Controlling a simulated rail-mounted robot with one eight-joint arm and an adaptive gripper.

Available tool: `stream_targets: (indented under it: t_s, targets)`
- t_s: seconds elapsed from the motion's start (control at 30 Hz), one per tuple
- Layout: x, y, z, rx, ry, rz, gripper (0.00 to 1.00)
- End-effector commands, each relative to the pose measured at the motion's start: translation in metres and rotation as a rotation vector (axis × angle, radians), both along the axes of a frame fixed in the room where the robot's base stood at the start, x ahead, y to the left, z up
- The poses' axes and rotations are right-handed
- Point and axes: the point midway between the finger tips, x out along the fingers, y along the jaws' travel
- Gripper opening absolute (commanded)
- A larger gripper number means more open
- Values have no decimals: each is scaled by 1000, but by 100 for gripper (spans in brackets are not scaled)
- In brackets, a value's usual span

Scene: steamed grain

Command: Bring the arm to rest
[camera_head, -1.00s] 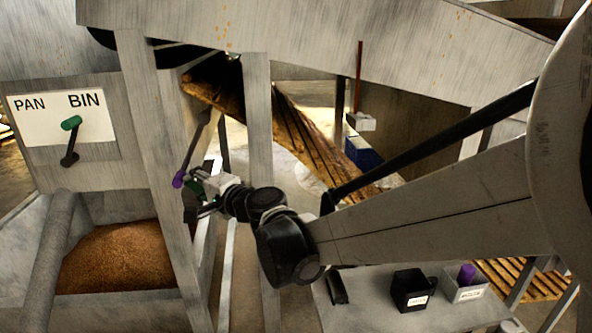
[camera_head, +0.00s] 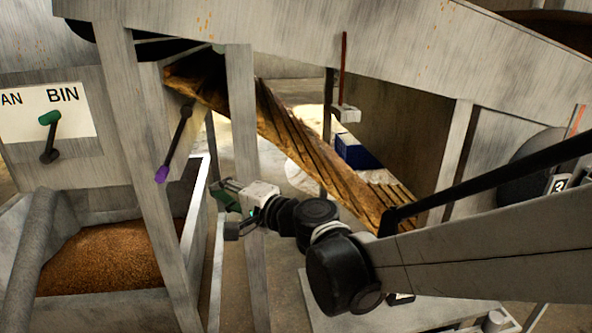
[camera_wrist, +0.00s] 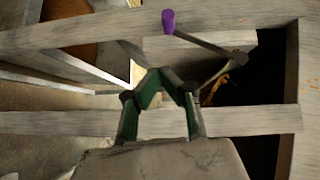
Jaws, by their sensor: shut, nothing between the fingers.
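My gripper (camera_head: 228,207) is shut and empty in the head view. It hangs in the air by a grey upright post, to the lower right of the purple-ended lever (camera_head: 176,145), with a gap between them. In the wrist view, the green fingers of my gripper (camera_wrist: 158,74) come together at the tips. The lever's purple knob (camera_wrist: 168,20) is beyond them there, apart from the fingers. My arm reaches in from the right of the head view, and part of it hides the bench below.
A green-knobbed lever (camera_head: 49,137) is on the BIN sign (camera_head: 80,112) at left. Below is a grain-filled bin (camera_head: 196,215). Grey posts (camera_head: 241,130) and a slatted wooden chute (camera_head: 300,150) stand close around my gripper. A blue box (camera_head: 355,152) is behind.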

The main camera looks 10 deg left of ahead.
Motion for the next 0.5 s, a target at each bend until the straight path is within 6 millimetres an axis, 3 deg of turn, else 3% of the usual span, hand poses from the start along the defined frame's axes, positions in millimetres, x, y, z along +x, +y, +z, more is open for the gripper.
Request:
stream_targets:
  t_s: [0.17, 0.5]
  targets:
    - [-4, -10, -1, 0, 0, 0, 0]
    - [-4, -11, -1, 0, 0, 0, 0]
